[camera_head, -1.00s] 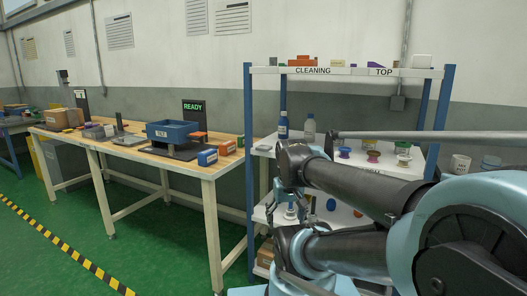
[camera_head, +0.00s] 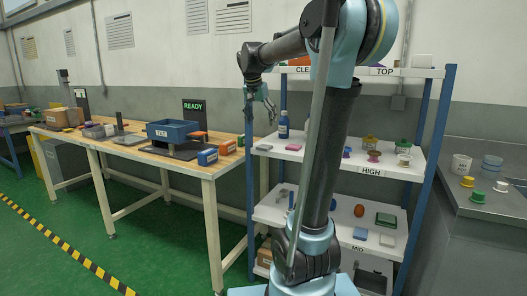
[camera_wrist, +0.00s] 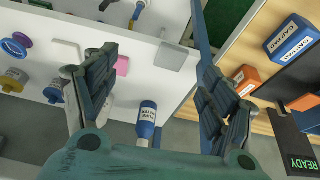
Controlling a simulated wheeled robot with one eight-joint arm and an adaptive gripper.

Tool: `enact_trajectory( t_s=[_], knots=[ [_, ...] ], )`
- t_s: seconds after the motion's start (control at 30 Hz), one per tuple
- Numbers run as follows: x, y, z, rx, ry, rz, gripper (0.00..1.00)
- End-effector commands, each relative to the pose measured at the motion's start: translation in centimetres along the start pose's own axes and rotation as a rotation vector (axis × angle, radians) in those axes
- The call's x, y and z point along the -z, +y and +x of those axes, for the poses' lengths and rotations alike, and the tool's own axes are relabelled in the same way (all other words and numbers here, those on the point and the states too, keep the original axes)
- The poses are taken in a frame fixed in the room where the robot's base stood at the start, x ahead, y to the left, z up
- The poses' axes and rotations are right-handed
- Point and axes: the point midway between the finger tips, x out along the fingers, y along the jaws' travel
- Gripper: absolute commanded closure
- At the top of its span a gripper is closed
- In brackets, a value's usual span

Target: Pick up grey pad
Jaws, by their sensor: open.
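A flat grey pad (camera_wrist: 174,57) lies near the end of a white shelf board, close to the blue post, in the wrist view. In the head view it appears as a small grey patch (camera_head: 264,147) at the left end of the HIGH shelf. My gripper (camera_wrist: 156,58) is open and empty, and in the wrist view the pad shows between its fingers, nearer the right one. In the head view my gripper (camera_head: 262,107) is raised above the left end of that shelf. The gap between fingers and pad is hard to judge.
A pink block (camera_wrist: 122,65) lies beside the pad. The blue shelf post (camera_wrist: 202,28) is near the right finger. The workbench (camera_head: 209,172) stands left of the shelf. The top shelf (camera_head: 415,73) is above the HIGH shelf.

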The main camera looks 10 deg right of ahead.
Motion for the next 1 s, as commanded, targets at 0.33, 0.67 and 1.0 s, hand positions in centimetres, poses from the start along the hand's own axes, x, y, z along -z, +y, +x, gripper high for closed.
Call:
enact_trajectory(
  t_s=[0.33,0.67,1.0],
  knots=[
    [3.8,-3.8,-0.4,-0.010,0.029,0.073,0.23],
    [3.9,-3.6,4.9,-0.010,0.029,0.075,0.23],
    [4.1,-3.6,10.0,-0.010,0.029,0.075,0.23]
  ],
)
